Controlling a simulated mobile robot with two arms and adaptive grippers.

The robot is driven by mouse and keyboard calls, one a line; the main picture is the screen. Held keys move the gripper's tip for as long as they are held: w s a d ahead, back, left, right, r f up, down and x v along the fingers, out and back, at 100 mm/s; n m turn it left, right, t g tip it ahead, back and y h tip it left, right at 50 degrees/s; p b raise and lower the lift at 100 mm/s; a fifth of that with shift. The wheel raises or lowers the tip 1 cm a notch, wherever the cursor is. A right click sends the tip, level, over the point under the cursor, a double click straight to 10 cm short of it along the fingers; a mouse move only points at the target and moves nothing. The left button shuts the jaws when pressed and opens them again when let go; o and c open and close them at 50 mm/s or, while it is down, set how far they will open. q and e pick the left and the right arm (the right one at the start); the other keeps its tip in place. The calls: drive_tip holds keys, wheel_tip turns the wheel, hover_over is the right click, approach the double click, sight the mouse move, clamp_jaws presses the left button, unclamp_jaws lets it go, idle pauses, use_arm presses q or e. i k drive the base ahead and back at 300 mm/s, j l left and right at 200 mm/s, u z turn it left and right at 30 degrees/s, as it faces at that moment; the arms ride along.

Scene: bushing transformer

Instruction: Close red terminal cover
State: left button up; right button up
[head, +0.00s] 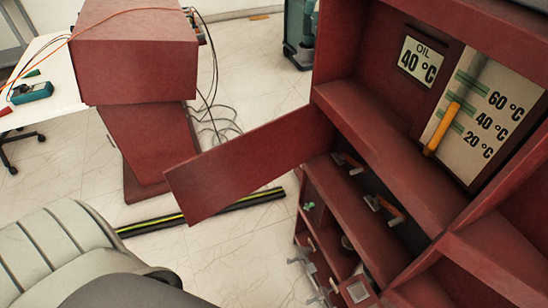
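The red terminal cover (245,168) is a flat rectangular panel that stands open. It sticks out to the left from the front of the red transformer cabinet (365,130), apart from the opening. The dark compartment beside it shows terminals (386,208) with orange and metal parts. Neither gripper is in view.
Above the opening are an oil temperature plate (420,60) and a thermometer scale (478,118). A red box-shaped unit (137,58) with cables stands at the back left, near a white table (50,60). A black-and-yellow strip (232,205) lies on the floor.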

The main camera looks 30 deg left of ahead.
sight(207, 184)
drive_tip(key=j+z, duration=0.5)
drive_tip(key=j, duration=0.2)
drive_tip(key=k+j+z, duration=0.15)
drive_tip(key=j+z, duration=0.35)
drive_tip(key=j, duration=0.15)
drive_tip(key=k+j, duration=0.1)
drive_tip(key=j, duration=0.25)
drive_tip(key=k+j, duration=0.15)
drive_tip(key=j, duration=0.2)
drive_tip(key=k+j+z, duration=0.1)
drive_tip(key=j, duration=0.25)
drive_tip(key=k+j, duration=0.15)
drive_tip(key=j, duration=0.2)
drive_tip(key=k+j, duration=0.15)
drive_tip(key=j, duration=0.2)
drive_tip(key=k, duration=0.35)
